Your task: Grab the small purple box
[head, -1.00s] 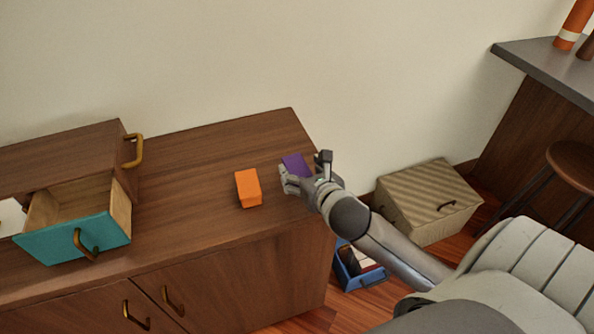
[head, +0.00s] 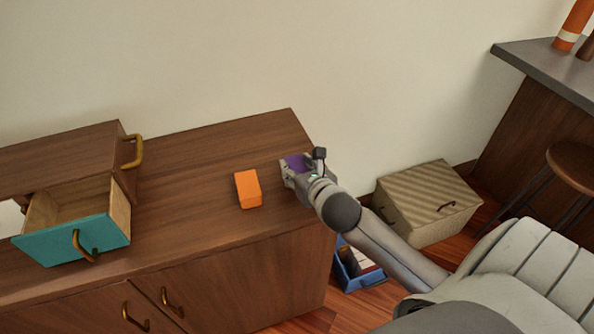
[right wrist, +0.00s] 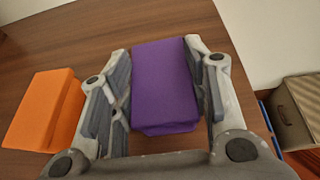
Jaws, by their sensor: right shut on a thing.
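The small purple box (head: 296,163) is on the right end of the brown cabinet top, mostly hidden in the head view by my right gripper (head: 302,169). In the right wrist view the purple box (right wrist: 164,86) lies between the two fingers of my right gripper (right wrist: 163,80). The gripper is shut on it, with a finger along each side. I cannot tell whether the box still touches the cabinet top. My left gripper is not in view.
An orange box (head: 248,189) stands just left of my right gripper. An open drawer with a teal front (head: 77,240) is at the left. The cabinet top (head: 190,175) between them is clear. A lidded woven box (head: 428,200) and a blue bin (head: 350,277) are on the floor.

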